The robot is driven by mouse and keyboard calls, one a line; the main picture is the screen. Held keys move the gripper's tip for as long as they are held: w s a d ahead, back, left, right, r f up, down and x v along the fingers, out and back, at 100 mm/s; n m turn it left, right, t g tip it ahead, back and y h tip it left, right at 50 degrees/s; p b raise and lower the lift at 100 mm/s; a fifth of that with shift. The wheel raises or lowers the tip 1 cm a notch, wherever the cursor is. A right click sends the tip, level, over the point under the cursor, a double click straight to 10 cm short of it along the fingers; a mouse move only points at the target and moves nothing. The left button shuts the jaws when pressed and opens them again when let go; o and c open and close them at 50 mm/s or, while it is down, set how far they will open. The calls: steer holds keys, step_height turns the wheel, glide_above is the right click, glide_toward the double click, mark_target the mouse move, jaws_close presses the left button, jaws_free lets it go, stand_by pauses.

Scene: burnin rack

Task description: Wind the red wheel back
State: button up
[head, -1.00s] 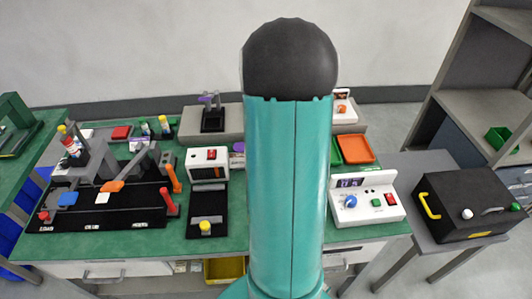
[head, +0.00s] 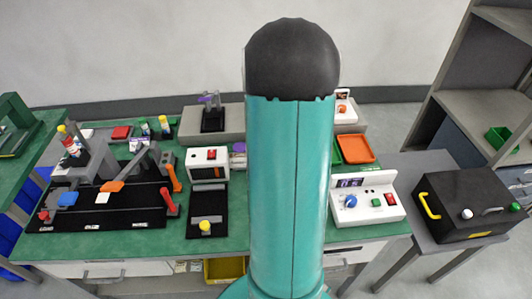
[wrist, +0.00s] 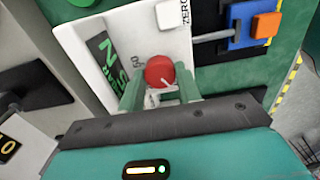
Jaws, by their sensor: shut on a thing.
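The red wheel (wrist: 160,70) shows in the wrist view as a round red knob on a white panel (wrist: 122,35). My gripper (wrist: 161,82) has its two green fingers on either side of the wheel and is shut on it. The panel carries a dark strip with green characters (wrist: 110,60), the printed mark "60", and a white block by the word "ZERO". In the head view my teal arm covers the middle of the bench. My gripper and the held wheel cannot be made out there.
In the wrist view, a blue block (wrist: 245,26) and an orange block (wrist: 265,25) lie right of the panel. In the head view, a white control box (head: 367,205) and a black case (head: 465,210) stand at right. A black track unit (head: 100,215) fills the left.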

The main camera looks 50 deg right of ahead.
stand_by(0.4)
steer(key=o, duration=0.7)
step_height(320, 180, up, 14)
stand_by(0.6)
